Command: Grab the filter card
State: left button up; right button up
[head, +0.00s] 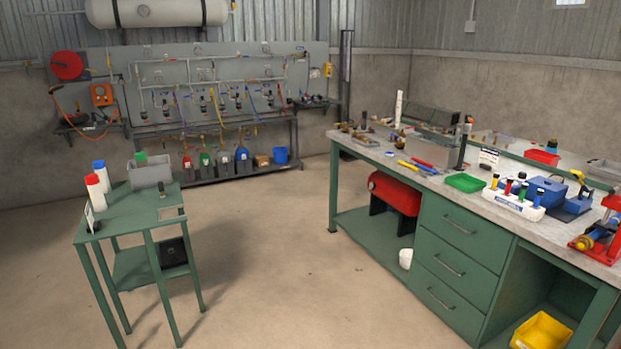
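Two upright white cards could be the filter card, and the print on both is too small to read. One white card (89,216) stands at the left front corner of the small green table (135,213), by a dark base. The other white card (489,158) stands on the long workbench (400,160), behind a green tray, with dark marks on its face. Neither of my grippers shows in the head view, and nothing is seen touching either card.
The small table also bears a grey bin (150,173), a red-capped white bottle (96,193) and a blue-capped one (102,177). The workbench is crowded with tools, a green tray (465,183) and a white bottle rack (514,203). Open floor (270,260) lies between them.

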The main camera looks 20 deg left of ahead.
aim_at(92, 226)
jog(key=i+j+u, duration=0.2)
jog(key=u, duration=0.25)
jog(key=i+u, duration=0.7)
jog(key=u, duration=0.15)
jog(key=i+l+u, duration=0.1)
jog(key=i+u, duration=0.3)
jog(key=i+j+u, duration=0.15)
jog(key=i, duration=0.4)
jog(key=i+j+u, duration=0.15)
jog(key=i, duration=0.35)
